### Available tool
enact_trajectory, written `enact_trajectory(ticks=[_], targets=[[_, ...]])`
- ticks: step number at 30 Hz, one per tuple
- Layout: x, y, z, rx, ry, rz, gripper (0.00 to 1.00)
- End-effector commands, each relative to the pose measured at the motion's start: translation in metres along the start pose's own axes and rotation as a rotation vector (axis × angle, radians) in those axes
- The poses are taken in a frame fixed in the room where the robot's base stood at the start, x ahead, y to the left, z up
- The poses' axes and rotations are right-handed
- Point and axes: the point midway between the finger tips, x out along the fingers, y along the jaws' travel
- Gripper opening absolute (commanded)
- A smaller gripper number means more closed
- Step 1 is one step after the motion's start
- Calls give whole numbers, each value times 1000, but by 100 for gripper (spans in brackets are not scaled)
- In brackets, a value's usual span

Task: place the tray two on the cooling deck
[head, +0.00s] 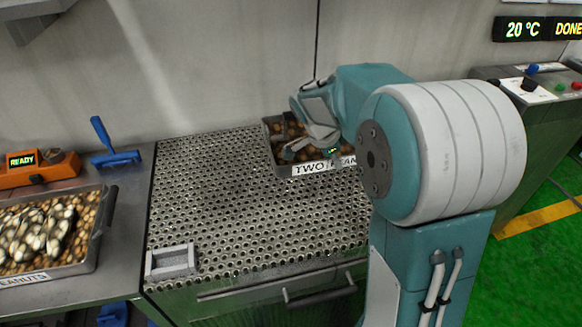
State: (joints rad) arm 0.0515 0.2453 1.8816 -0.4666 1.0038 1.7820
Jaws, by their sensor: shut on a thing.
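Tray two (268,147) is a grey metal tray filled with brown nuts, with a white label on its front reading "TWO" and more text partly hidden by my arm. It is over the back right part of the cooling deck (220,205), a perforated metal surface. I cannot tell whether the tray touches the deck. My gripper (296,140) is shut on tray two, reaching over it from the right. My teal and white arm hides the tray's right side and part of the deck.
A second tray of peanuts (98,238) sits on the counter at left, near an orange scale (45,173) reading READY and a blue scraper (115,147). The deck's left and middle are clear.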

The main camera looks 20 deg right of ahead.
Motion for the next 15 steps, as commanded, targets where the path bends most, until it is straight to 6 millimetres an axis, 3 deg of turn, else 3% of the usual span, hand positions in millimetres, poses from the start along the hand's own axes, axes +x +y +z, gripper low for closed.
enact_trajectory(ticks=[15], targets=[[5, -11, 99, -4, 0, -2, 0]])
